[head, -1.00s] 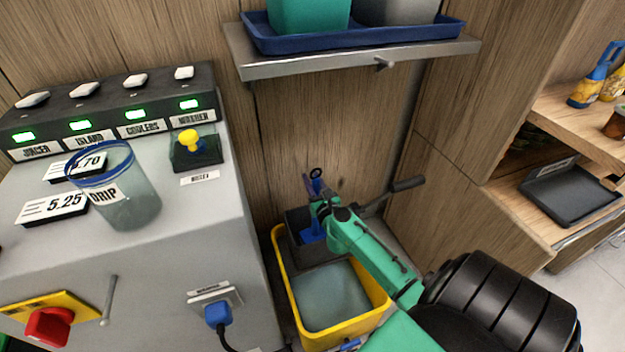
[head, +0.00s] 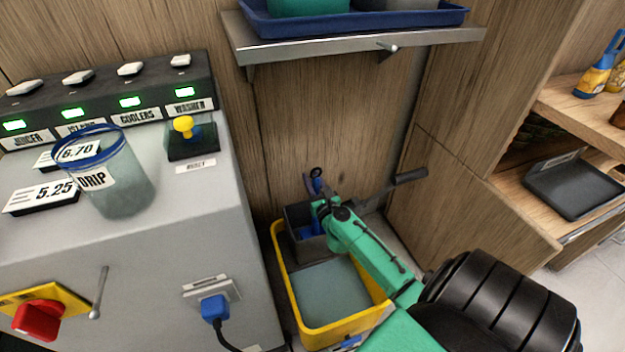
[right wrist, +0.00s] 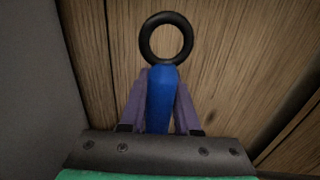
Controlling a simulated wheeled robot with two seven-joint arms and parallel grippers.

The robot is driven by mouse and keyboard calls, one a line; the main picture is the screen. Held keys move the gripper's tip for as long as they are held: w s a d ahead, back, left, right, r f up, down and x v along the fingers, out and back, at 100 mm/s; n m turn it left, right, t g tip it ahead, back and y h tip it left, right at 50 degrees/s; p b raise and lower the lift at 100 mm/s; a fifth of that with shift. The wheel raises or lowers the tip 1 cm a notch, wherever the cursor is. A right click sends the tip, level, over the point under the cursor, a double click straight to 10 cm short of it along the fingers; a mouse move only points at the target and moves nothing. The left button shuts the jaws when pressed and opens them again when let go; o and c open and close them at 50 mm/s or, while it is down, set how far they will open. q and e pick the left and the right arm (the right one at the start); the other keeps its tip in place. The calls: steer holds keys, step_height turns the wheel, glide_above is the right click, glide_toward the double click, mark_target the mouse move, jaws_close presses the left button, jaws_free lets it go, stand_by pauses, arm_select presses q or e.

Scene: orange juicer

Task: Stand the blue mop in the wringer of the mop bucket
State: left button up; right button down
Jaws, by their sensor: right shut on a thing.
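The blue mop stands roughly upright, with a black ring at its top (head: 316,172). My right gripper (head: 317,187) is shut on its blue handle (right wrist: 161,98), with a purple finger on each side in the right wrist view. The yellow mop bucket (head: 280,275) stands on the floor beside the grey cabinet. Its dark grey wringer (head: 313,247) is at the back of the bucket. Blue of the mop shows at the wringer's opening, partly behind my green arm. The mop's lower end is hidden, so its depth cannot be told. My left gripper is out of view.
The grey control cabinet (head: 150,240) is close on the left, with a plug and cord on its front. A metal shelf (head: 350,47) hangs above. A black handle (head: 410,176) sticks out right of the wringer. Wooden wall panels close in behind.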

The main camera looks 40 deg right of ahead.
steer(key=c, duration=0.6)
jaws_free()
steer(key=shift+o, duration=0.2)
steer(key=shift+s+a, duration=0.1)
steer(key=shift+s, duration=0.1)
steer(key=v, duration=0.7)
steer(key=shift+f, duration=0.1)
steer(key=b, duration=0.2)
glide_toward(317, 190)
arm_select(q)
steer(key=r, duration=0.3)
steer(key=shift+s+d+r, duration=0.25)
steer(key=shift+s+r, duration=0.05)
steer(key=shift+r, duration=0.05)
arm_select(e)
steer(key=shift+s+r, duration=0.15)
steer(key=shift+r, duration=0.15)
